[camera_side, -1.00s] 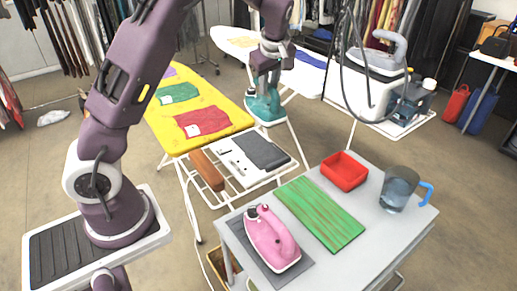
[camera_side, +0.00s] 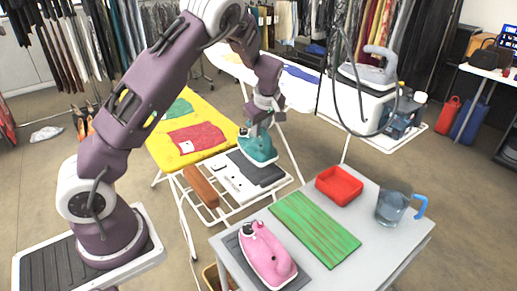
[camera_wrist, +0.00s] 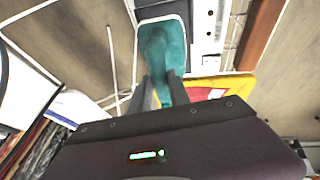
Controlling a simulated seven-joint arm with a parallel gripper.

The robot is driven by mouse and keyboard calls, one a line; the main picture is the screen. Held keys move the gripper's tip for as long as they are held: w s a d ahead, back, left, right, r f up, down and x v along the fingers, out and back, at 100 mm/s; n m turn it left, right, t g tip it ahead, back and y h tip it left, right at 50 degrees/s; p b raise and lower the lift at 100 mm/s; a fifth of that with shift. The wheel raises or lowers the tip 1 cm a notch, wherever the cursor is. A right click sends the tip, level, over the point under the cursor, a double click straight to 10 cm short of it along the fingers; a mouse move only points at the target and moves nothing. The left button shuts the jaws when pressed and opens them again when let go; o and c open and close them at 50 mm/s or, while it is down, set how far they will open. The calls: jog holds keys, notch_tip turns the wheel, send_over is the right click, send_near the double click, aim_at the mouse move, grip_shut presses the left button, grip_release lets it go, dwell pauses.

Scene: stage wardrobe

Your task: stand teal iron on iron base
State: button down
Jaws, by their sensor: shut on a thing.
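The teal iron (camera_side: 257,148) is in my gripper (camera_side: 256,124), which is shut on its handle. The iron hangs tilted over the near end of the yellow ironing board, just above or at the far edge of the dark grey pad (camera_side: 264,173). This pad, which looks like the iron base, lies on the white wire rack at the board's end. I cannot tell whether iron and pad touch. In the wrist view the teal iron (camera_wrist: 164,45) runs up from between my two fingers (camera_wrist: 163,88), its pale sole edge towards the top.
A brown wooden block (camera_side: 201,186) and small white plates (camera_side: 233,181) lie beside the pad. A pink iron (camera_side: 267,254), a green striped board (camera_side: 315,229), a red tray (camera_side: 339,186) and a blue-handled jug (camera_side: 394,204) stand on the near table. A steam station (camera_side: 368,90) stands at the right.

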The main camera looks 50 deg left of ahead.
aim_at(261, 148)
notch_tip(261, 148, down, 5)
jog(key=shift+f, duration=0.15)
jog(key=c, duration=1.2)
grip_release()
jog(key=shift+c, duration=0.2)
jog(key=s+d+r+m+h, duration=0.1)
jog(key=s+d+r+m, duration=0.1)
jog(key=s+d+r, duration=0.45)
jog(key=s+d+r+m+h, duration=0.1)
jog(key=d+r+h, duration=0.15)
jog(key=r, duration=0.75)
jog(key=s+d+r+m+t, duration=0.1)
jog(key=s+d+r+m, duration=0.1)
jog(key=s+m, duration=0.3)
jog(key=s+d+r+m+t, duration=0.1)
jog(key=s+d+m, duration=0.4)
jog(key=s, duration=0.6)
jog(key=s+d+r+m+t+h, duration=0.1)
jog(key=s+d+r+m, duration=0.2)
jog(key=s, duration=0.5)
jog(key=shift+d+r+m+t, duration=0.25)
jog(key=shift+d+m, duration=0.5)
jog(key=shift+m, duration=0.45)
